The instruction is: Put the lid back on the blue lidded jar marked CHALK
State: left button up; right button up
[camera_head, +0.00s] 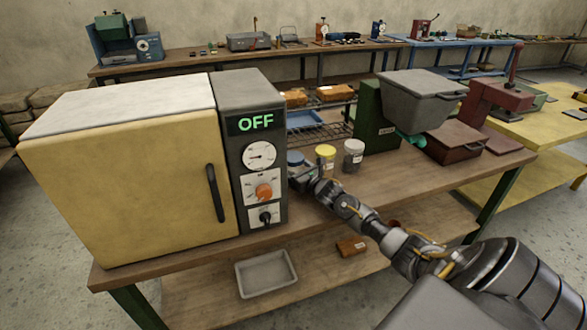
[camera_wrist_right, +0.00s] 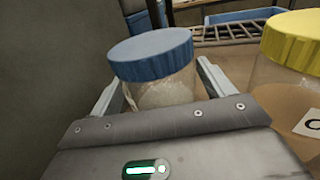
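A jar with a blue lid (camera_head: 295,157) stands on the bench just right of the oven, partly hidden by my right gripper (camera_head: 304,180). In the right wrist view the blue lid (camera_wrist_right: 152,55) is on top of a clear jar (camera_wrist_right: 165,92) with pale contents. I cannot tell how firmly it is seated. No CHALK marking shows on it. My right gripper's fingers (camera_wrist_right: 160,85) are spread, one on each side of the jar. A small gap seems to show, though contact is hard to judge. My left gripper is not in view.
A cream oven (camera_head: 125,170) reading OFF stands close on the left. A yellow-lidded jar (camera_head: 326,157) stands close on the right, then a grey-lidded jar (camera_head: 353,155). A wire rack (camera_head: 320,122) and a green machine with a grey hopper (camera_head: 420,95) stand behind.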

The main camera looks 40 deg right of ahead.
jog(key=shift+o, duration=0.7)
jog(key=shift+r, duration=0.1)
jog(key=shift+r+p, duration=0.2)
jog(key=shift+p, duration=0.1)
jog(key=s, duration=0.7)
jog(key=s+b, duration=0.1)
jog(key=s, duration=0.2)
jog(key=shift+s+a+f, duration=0.1)
jog(key=shift+s+f, duration=0.05)
jog(key=shift+f, duration=0.1)
jog(key=shift+s+r, duration=0.15)
jog(key=shift+s, duration=0.7)
